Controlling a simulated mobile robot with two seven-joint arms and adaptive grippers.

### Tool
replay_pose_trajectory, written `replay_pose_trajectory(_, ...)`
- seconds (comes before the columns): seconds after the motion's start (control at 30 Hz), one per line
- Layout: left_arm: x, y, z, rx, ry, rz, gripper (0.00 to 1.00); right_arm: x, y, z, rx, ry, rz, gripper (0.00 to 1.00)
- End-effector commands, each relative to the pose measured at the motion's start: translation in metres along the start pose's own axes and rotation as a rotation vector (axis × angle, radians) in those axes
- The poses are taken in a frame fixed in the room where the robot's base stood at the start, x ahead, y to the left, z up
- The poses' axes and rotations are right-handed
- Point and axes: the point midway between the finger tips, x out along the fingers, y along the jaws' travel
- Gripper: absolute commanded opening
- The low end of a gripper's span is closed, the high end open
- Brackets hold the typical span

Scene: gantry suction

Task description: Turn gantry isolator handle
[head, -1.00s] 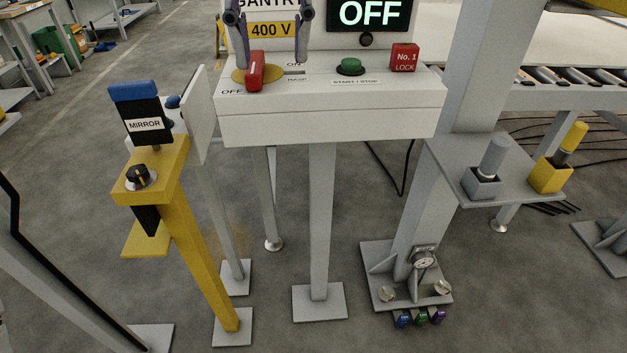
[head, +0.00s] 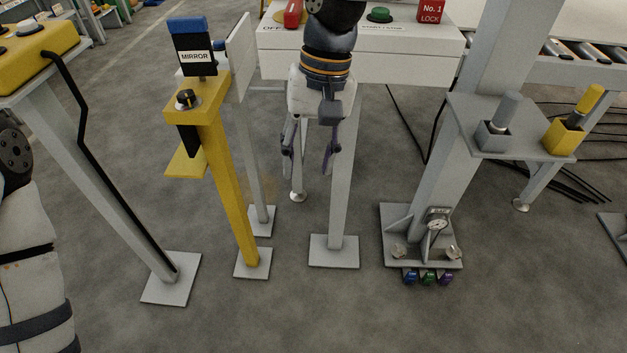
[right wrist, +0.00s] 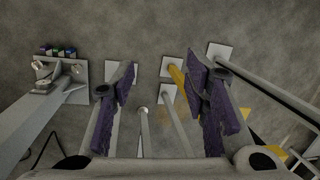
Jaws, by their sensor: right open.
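The red isolator handle (head: 293,13) shows at the top edge of the head view, on a yellow disc on the white console (head: 400,66). It sits by the partly hidden OFF lettering, and its upper end is cut off. My right gripper (head: 310,166) hangs in front of and below the console, fingers pointing down, apart from the handle. It is open and empty. In the right wrist view its two purple-padded fingers (right wrist: 163,95) stand wide apart over the floor. The handle is not in that view. My left gripper is out of view.
A green button (head: 380,14) and a red lock block (head: 431,11) sit on the console. A yellow post (head: 232,190) with a MIRROR sign (head: 195,56) stands left of it. A grey column shelf (head: 500,135) holds two connectors at right. Open floor lies in front.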

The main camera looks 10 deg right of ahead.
Motion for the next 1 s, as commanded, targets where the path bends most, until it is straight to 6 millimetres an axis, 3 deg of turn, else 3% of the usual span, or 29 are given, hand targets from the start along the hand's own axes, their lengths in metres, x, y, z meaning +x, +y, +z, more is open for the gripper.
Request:
replay_pose_trajectory(0.2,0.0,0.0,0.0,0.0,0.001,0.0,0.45,0.028,0.006,0.006,-0.006,-0.011,-0.015,0.42)
replay_pose_trajectory(0.7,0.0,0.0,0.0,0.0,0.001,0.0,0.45,0.032,0.006,0.007,-0.008,-0.011,-0.018,0.42)
replay_pose_trajectory(0.77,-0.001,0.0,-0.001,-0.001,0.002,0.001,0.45,0.04,0.009,0.009,-0.008,-0.018,-0.019,0.42)
replay_pose_trajectory(0.87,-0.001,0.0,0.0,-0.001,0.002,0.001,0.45,0.089,0.024,0.029,-0.011,-0.045,-0.036,0.42)
replay_pose_trajectory(0.97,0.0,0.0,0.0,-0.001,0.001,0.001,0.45,0.167,0.058,0.076,-0.007,-0.071,-0.051,0.42)
replay_pose_trajectory(1.0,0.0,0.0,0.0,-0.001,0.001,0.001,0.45,0.195,0.075,0.1,-0.003,-0.073,-0.049,0.42)
